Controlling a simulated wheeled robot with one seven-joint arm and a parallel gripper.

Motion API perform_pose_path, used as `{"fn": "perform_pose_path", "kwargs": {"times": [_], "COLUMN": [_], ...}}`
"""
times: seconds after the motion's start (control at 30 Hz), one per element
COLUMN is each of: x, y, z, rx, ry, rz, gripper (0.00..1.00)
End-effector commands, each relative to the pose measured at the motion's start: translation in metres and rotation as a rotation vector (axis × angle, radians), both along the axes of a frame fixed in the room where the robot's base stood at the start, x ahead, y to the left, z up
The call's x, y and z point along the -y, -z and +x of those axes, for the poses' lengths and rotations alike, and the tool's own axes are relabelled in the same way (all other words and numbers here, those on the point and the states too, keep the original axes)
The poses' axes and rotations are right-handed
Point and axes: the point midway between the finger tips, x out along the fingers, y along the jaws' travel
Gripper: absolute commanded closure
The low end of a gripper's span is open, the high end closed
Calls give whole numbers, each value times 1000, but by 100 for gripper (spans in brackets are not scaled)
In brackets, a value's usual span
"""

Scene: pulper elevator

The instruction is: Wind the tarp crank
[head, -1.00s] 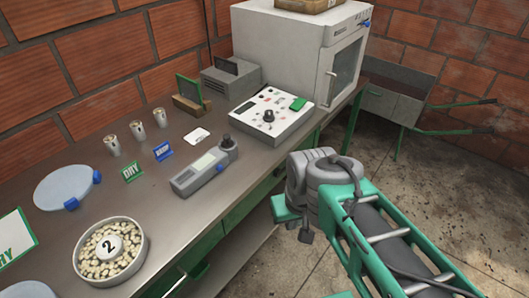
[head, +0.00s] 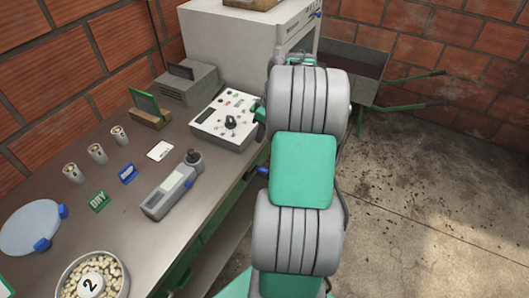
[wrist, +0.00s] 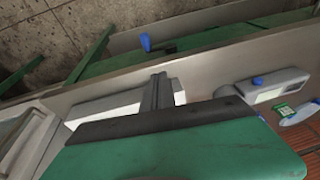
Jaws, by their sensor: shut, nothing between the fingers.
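I cannot make out a tarp crank for certain in either view. A small blue knob (head: 263,170) sticks out at the bench's front edge, beside my arm. A blue knob (wrist: 146,42) also shows in the wrist view, past my fingertips, on the bench's front side. My gripper (wrist: 157,82) is shut and empty in the wrist view, its dark fingers in front of the white control box (wrist: 125,104). In the head view my grey and green arm links hide the gripper. The control box (head: 225,122) there has a black knob on top.
The bench (head: 120,228) holds a handheld meter (head: 170,190), metal cups (head: 97,153), a bowl of beans marked 2 (head: 92,278) and a grey box (head: 187,83). A white oven (head: 235,45) stands at the back. A wheelbarrow (head: 352,72) stands behind my arm.

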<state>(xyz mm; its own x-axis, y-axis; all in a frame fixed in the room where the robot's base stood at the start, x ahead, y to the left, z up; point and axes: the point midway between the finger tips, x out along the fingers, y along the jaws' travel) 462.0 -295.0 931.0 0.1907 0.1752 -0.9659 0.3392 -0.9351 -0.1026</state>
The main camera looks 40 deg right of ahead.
Motion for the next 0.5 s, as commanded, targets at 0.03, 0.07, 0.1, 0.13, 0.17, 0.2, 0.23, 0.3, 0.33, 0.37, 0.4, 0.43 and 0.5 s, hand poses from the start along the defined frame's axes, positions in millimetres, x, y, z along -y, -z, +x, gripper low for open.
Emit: {"fn": "perform_pose_path", "kwargs": {"times": [0.03,0.07,0.1,0.13,0.17,0.2,0.23,0.3,0.33,0.37,0.4,0.43,0.5], "x": [25,34,43,46,48,49,48,45,44,43,42,41,37], "y": [3,6,10,12,14,18,21,30,35,41,49,55,69], "z": [-7,-10,-13,-14,-14,-14,-13,-11,-10,-10,-8,-7,-3], "rx": [8,15,20,23,25,27,27,26,26,23,25,24,24], "ry": [-11,-21,-31,-38,-41,-43,-43,-45,-42,-41,-41,-41,-40], "rz": [9,10,12,12,12,12,13,13,13,13,14,14,14], "gripper": [100,100,100,100,100,100,100,100,100,100,100,100,100]}}
